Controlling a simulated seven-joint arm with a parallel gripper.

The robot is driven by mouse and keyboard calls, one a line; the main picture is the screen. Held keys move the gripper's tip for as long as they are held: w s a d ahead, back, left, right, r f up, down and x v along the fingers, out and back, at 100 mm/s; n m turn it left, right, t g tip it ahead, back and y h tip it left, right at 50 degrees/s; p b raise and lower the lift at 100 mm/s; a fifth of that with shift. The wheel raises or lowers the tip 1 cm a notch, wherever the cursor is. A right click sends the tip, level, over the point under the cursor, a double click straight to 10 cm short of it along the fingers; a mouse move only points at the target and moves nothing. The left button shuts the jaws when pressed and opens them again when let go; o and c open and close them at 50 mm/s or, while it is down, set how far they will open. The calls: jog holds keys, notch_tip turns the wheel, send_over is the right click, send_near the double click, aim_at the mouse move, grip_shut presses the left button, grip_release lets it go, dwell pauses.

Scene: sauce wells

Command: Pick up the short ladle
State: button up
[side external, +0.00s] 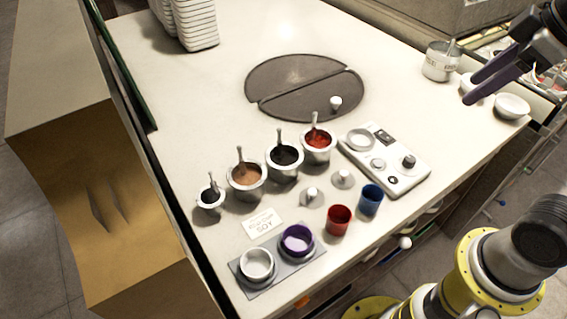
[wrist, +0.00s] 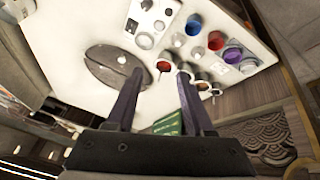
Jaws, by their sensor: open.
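Several metal sauce wells stand in a slanting row on the white counter, each with an upright handle. The handles are in the small dark well (side external: 210,198), the brown sauce well (side external: 245,178), the black sauce well (side external: 285,159) and the red sauce well (side external: 318,143). I cannot tell for sure which handle is the short ladle's. My gripper (side external: 471,90) is open and empty, high at the right in the side view, well apart from the wells. In the wrist view my gripper (wrist: 160,74) points towards the counter, and its right finger partly hides the row of wells.
A dark round split plate (side external: 300,85) lies behind the wells. A white panel with knobs (side external: 405,178) lies right of them. Red (side external: 339,220) and blue (side external: 370,200) cups and a tray with two bowls (side external: 272,285) stand in front.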

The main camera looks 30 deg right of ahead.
jog(key=w+a+r+n+g, duration=0.1)
jog(key=w+r+n, duration=0.1)
jog(key=w, duration=0.3)
jog(key=w+a+r+n, duration=0.2)
jog(key=w+r, duration=0.1)
jog(key=w, duration=0.1)
jog(key=n+g, duration=0.4)
jog(key=n, duration=0.1)
send_over(280, 128)
notch_tip(280, 128, down, 14)
jog(key=f, duration=0.8)
jog(key=shift+s, duration=0.25)
jog(key=shift+w+f, duration=0.15)
jog(key=shift+f, duration=1.2)
jog(key=shift+w+f, duration=0.1)
jog(key=shift+f, duration=1.25)
grip_shut()
